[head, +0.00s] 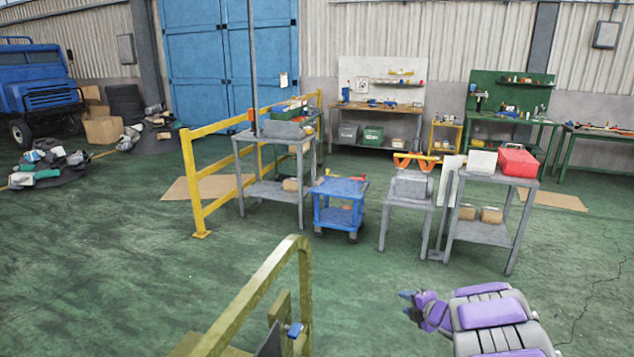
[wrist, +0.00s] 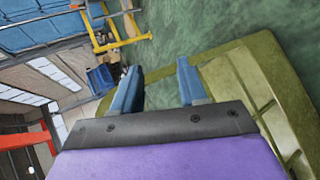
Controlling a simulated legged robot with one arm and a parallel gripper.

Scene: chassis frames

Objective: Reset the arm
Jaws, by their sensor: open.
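My gripper (head: 409,303) shows at the lower right of the head view, at the end of my purple and grey arm. It points left over the green floor. In the wrist view my gripper (wrist: 158,82) has its two blue fingers apart, with nothing between them. An olive-yellow metal frame (head: 272,268) stands in the near foreground of the head view, left of my gripper and apart from it. In the wrist view an olive-yellow panel (wrist: 262,85) lies beyond the fingers on the right; I cannot tell the gap to it.
Beyond are a blue cart (head: 342,188), a grey table (head: 480,232) with a red toolbox (head: 518,162), and a yellow railing (head: 197,180). Workbenches (head: 375,106) line the back wall. A blue truck (head: 38,88) stands far left. The green floor (head: 370,285) around my gripper is clear.

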